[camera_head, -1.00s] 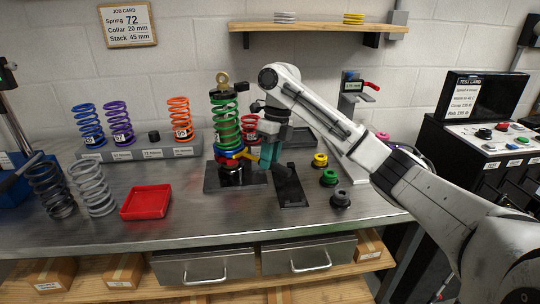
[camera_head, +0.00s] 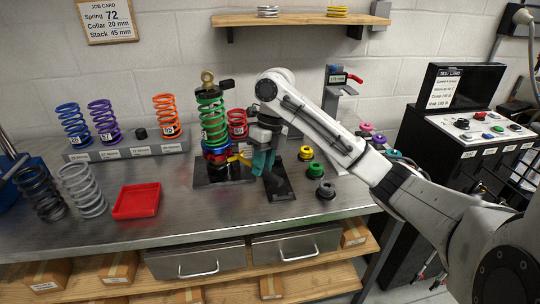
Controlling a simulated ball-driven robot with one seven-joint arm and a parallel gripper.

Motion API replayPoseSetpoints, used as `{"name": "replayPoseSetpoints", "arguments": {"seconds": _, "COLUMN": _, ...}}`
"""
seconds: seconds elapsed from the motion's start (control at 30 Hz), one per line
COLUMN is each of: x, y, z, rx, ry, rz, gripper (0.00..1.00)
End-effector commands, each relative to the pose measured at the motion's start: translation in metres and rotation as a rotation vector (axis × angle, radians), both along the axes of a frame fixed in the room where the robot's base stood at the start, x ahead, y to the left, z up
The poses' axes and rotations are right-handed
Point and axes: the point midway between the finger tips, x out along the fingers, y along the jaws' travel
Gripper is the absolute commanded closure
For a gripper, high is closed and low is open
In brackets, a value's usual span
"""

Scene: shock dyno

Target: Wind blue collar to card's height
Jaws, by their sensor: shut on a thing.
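The shock with a green spring (camera_head: 211,122) stands upright on a dark base plate (camera_head: 207,180). The blue collar (camera_head: 214,146) sits low on it, just under the spring, with red and dark parts below. My gripper (camera_head: 255,162), with teal fingers, is to the right of the collar. It is shut on a yellow spanner (camera_head: 238,158), whose far end reaches the shock at about collar height. I cannot tell whether the spanner's end is seated in the collar. The job card (camera_head: 107,20) on the wall reads Spring 72, Collar 20 mm, Stack 45 mm.
Blue, purple and orange springs stand on a grey rack (camera_head: 128,151) at the back left. Yellow, green and grey knob-like pieces (camera_head: 315,170) stand right of my gripper. A test bench (camera_head: 465,140) is at the right.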

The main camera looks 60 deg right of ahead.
Motion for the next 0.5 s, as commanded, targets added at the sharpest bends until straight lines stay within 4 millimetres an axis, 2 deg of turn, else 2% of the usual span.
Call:
{"name": "replayPoseSetpoints", "arguments": {"seconds": 0.03, "x": 0.003, "y": 0.012, "z": 0.004, "rx": 0.004, "ry": -0.003, "rz": -0.044, "gripper": 1.00}}
{"name": "replayPoseSetpoints", "arguments": {"seconds": 0.13, "x": 0.007, "y": 0.029, "z": 0.003, "rx": 0.004, "ry": -0.003, "rz": -0.139, "gripper": 1.00}}
{"name": "replayPoseSetpoints", "arguments": {"seconds": 0.37, "x": 0.013, "y": 0.046, "z": 0.001, "rx": 0.000, "ry": -0.001, "rz": -0.249, "gripper": 1.00}}
{"name": "replayPoseSetpoints", "arguments": {"seconds": 0.5, "x": 0.027, "y": 0.066, "z": 0.002, "rx": 0.004, "ry": -0.001, "rz": -0.355, "gripper": 1.00}}
